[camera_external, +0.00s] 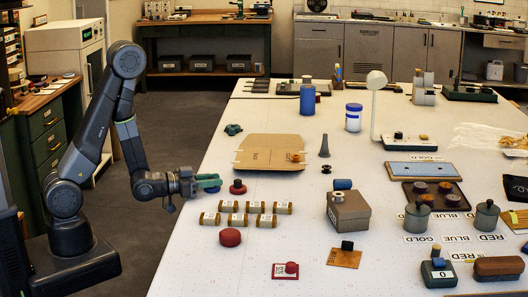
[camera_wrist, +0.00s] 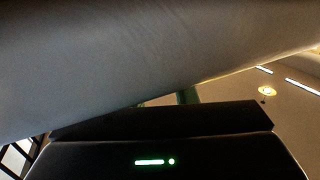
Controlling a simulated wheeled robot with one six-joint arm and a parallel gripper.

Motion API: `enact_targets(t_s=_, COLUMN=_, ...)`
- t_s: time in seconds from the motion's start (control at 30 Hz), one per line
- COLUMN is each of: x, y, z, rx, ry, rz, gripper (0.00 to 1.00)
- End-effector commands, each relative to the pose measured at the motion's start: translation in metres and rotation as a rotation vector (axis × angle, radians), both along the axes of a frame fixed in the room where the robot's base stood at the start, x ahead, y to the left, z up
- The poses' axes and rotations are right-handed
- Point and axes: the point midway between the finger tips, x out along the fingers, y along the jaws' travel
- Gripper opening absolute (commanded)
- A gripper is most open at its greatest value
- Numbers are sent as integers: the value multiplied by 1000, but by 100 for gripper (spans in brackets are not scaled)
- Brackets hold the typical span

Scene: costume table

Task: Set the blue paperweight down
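My gripper (camera_external: 209,183) reaches in from the left, low over the left edge of the white table in the external view. Its teal fingers point right, just left of a red round piece with a dark top (camera_external: 238,188). A dark bluish patch shows at the fingertips, too small to tell whether it is a held paperweight or part of a finger. The wrist view shows the dark gripper body with a green light and a large grey surface hiding most of the fingers.
Several labelled tan rolls (camera_external: 246,213) and a red disc (camera_external: 230,237) lie in front of the gripper. A cardboard tray (camera_external: 270,153) lies behind it. A grey cone (camera_external: 324,147) and a blue cylinder (camera_external: 307,99) stand farther back.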

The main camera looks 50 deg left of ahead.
Motion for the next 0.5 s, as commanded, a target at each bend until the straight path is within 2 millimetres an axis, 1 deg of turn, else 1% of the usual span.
enact_targets(t_s=0.03, x=0, y=0, z=0, rx=0, ry=0, rz=0, gripper=36)
enact_targets(t_s=0.07, x=0, y=0, z=1, rx=0, ry=0, rz=0, gripper=42)
enact_targets(t_s=0.1, x=0, y=0, z=1, rx=0, ry=0, rz=0, gripper=44)
enact_targets(t_s=0.5, x=0, y=0, z=2, rx=0, ry=1, rz=0, gripper=44)
